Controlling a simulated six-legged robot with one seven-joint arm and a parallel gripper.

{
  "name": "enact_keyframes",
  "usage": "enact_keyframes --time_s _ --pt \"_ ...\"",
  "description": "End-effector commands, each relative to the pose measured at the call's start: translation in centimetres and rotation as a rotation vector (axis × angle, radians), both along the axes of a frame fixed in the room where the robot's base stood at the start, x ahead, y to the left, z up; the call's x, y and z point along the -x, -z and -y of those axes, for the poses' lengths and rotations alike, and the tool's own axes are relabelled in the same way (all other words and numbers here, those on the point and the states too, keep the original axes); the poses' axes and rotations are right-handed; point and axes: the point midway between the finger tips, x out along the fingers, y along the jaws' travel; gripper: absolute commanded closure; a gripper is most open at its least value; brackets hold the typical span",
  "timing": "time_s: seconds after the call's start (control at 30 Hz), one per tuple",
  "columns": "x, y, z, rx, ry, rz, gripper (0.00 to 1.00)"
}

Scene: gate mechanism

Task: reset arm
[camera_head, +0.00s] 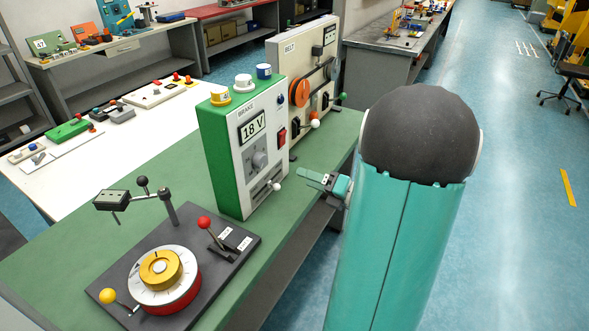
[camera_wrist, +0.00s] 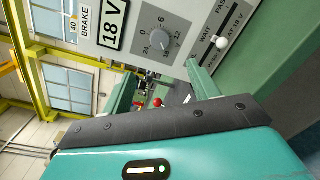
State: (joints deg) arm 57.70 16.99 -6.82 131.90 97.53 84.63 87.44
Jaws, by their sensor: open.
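My gripper (camera_head: 325,182) is open and empty, just right of the green and white BRAKE box (camera_head: 225,150). In the wrist view my gripper's two fingers (camera_wrist: 160,92) stand apart below the BRAKE panel (camera_wrist: 130,30). The box shows 18 V, with a grey dial (camera_head: 260,160) and a white-knobbed slide lever (camera_head: 274,186). In front of it a dark base (camera_head: 120,275) carries a gold-topped dial (camera_head: 160,268), a red-knobbed lever (camera_head: 205,223), a yellow-knobbed lever (camera_head: 108,296) and a post with a black-knobbed crossarm (camera_head: 145,195). The red knob also shows between the fingers (camera_wrist: 158,102).
Behind the BRAKE box stands a BELT panel (camera_head: 290,62) with orange wheels. Both sit on a green bench (camera_head: 60,260). A white table (camera_head: 90,160) with small devices is at left.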

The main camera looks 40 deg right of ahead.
Motion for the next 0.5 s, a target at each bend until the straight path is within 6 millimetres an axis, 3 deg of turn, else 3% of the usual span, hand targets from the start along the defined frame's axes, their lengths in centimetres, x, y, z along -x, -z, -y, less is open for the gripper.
enact_keyframes --time_s 0.23,0.33,0.43,0.5 --pt "0.0 0.0 -0.1 0.002 -0.002 0.000 0.40" --pt "-0.4 -0.3 -1.3 0.045 -0.043 -0.004 0.40" --pt "-1.2 -1.1 -5.1 0.184 -0.166 -0.010 0.40" --pt "-1.6 -1.7 -9.2 0.348 -0.309 -0.007 0.40"
